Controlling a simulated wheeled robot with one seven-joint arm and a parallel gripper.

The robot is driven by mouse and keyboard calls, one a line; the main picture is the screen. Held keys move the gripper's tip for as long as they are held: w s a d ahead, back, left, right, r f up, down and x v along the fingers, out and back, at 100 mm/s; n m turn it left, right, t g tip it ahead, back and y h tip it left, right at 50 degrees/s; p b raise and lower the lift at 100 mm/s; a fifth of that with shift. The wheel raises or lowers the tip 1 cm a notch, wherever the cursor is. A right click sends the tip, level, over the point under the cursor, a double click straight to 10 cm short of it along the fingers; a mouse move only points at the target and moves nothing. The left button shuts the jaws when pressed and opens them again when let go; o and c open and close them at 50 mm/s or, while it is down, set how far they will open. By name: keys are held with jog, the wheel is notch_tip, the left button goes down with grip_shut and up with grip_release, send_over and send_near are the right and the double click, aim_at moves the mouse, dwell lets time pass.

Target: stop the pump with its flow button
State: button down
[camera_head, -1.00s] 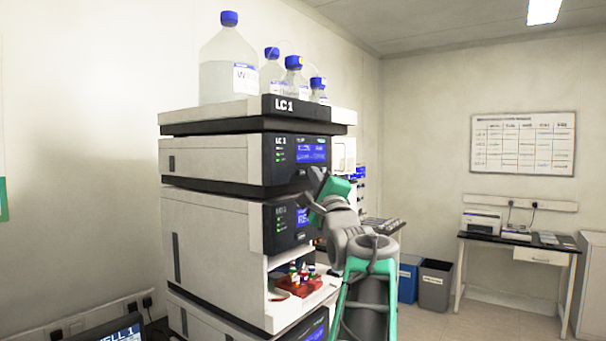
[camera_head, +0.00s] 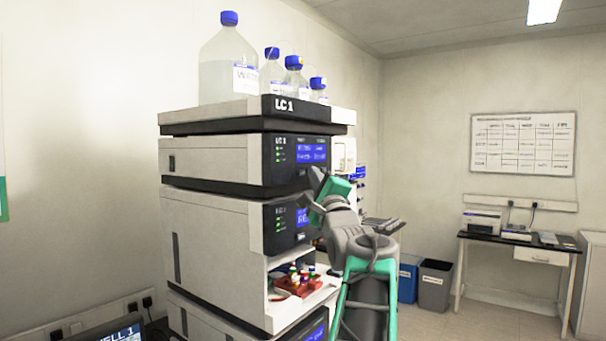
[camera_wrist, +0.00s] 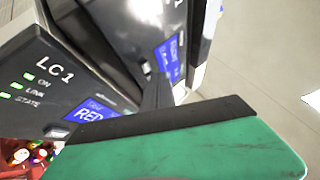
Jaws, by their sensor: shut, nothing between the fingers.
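The pump is probably the upper module (camera_head: 210,160) of the LC 1 stack, just under the bottle tray. Its dark front carries a lit blue display (camera_head: 311,153) and green lights. My gripper (camera_head: 313,178) is shut and empty, with its tips close to the lower right of this front. In the wrist view the tips (camera_wrist: 155,92) lie near a small pale button (camera_wrist: 147,67) beside that module's blue display (camera_wrist: 170,52). I cannot tell whether they touch it. The lower module's front (camera_wrist: 40,85) has another blue display (camera_wrist: 92,112) and a pale button (camera_wrist: 57,133).
Several blue-capped bottles (camera_head: 228,70) stand on the top tray (camera_head: 230,113). Below the lower module, an open bay holds a red rack (camera_head: 297,286) with vials. A blue bin (camera_head: 408,279), a grey bin (camera_head: 435,284) and a side table (camera_head: 510,243) stand to the right.

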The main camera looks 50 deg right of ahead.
dwell(0.3)
jog(key=shift+w, duration=0.45)
jog(key=shift+w+a, duration=0.1)
jog(key=shift+w, duration=0.3)
dwell(0.6)
jog(key=shift+s+b, duration=0.3)
jog(key=shift+s, duration=0.5)
jog(key=s, duration=0.1)
jog(key=s+b, duration=0.1)
jog(key=s, duration=0.3)
jog(key=shift+d+b, duration=0.3)
